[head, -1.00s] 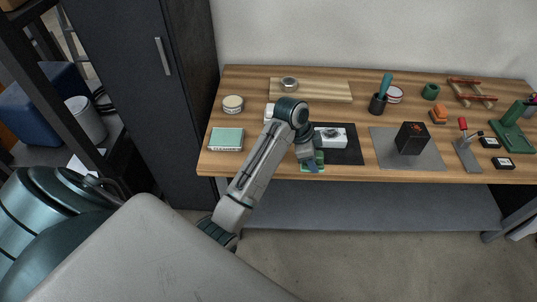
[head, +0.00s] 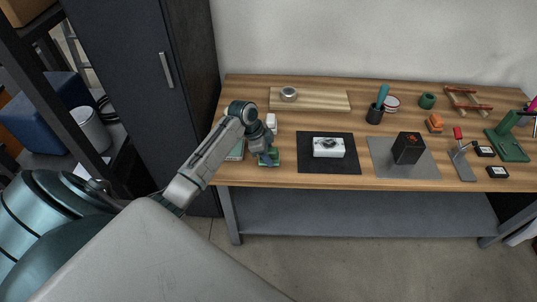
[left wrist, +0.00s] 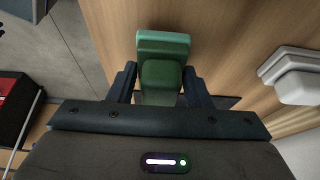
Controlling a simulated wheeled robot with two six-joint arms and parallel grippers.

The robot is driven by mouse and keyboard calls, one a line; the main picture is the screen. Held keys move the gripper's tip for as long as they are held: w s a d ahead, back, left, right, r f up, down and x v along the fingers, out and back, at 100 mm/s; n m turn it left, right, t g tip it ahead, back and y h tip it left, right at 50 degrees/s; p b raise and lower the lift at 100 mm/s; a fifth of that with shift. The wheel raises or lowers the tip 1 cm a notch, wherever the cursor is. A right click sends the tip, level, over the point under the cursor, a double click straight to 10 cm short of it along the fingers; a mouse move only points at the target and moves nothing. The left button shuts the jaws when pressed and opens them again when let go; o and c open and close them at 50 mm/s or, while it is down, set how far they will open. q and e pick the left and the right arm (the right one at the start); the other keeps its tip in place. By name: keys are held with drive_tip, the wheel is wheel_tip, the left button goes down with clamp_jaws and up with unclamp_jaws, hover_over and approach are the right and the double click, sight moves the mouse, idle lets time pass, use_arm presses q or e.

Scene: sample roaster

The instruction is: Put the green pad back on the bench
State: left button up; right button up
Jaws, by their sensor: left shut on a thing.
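The green pad (head: 273,158) is at the front left of the wooden bench (head: 283,175), left of the black mat. My left gripper (head: 267,157) is shut on it. In the left wrist view the green pad (left wrist: 162,45), with a raised darker block, sits between the two dark fingers of my left gripper (left wrist: 160,85), with bench wood around it. I cannot tell whether the pad touches the bench or is just above it. My right gripper is not in view.
A pale green box (head: 236,152) is partly hidden behind my left arm. A white object (head: 271,122) stands behind the gripper. The black mat (head: 313,165) bears a white device (head: 328,147). A dark box (head: 408,147) stands further right. Bare wood lies between pad and black mat.

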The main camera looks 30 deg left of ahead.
use_arm(q)
drive_tip(key=shift+f, duration=0.65)
drive_tip(key=o, duration=0.9)
drive_tip(key=b+v, duration=0.1)
drive_tip(key=v, duration=1.1)
drive_tip(key=shift+d+b, duration=0.1)
drive_tip(key=shift+b, duration=0.2)
